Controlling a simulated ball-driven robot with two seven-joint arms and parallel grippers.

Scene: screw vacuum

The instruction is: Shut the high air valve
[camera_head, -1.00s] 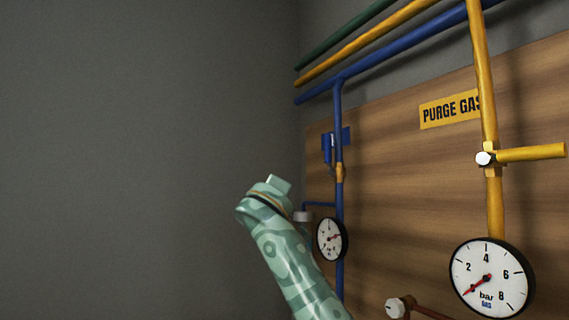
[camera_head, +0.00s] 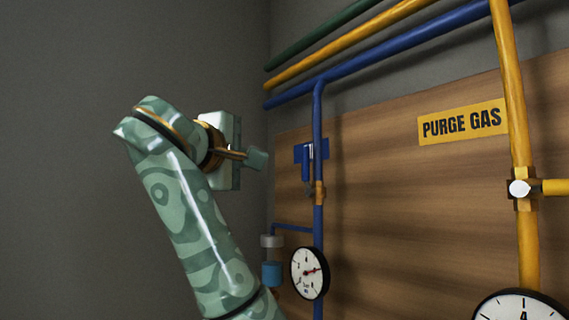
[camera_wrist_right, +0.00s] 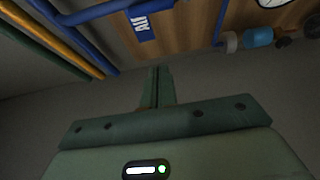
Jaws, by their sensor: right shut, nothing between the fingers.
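The high air valve has a brass body (camera_head: 319,193) on the upright blue pipe. Its blue handle (camera_head: 305,166) hangs beside the pipe and runs roughly along it. A blue label (camera_head: 323,149) sits just behind it; in the right wrist view the blue label (camera_wrist_right: 143,24) reads AIR. My right gripper (camera_head: 257,159) is shut and empty, to the left of the handle at about its height. It appears apart from the handle. The closed fingers (camera_wrist_right: 157,82) also show in the right wrist view, pointing toward the board. My left gripper is not in view.
A pressure gauge (camera_head: 310,272) and a small blue filter (camera_head: 271,273) sit below the valve. Blue, yellow and green pipes run overhead. On the right are a yellow pipe with a crosswise valve handle (camera_head: 555,187) and a PURGE GAS sign (camera_head: 461,123).

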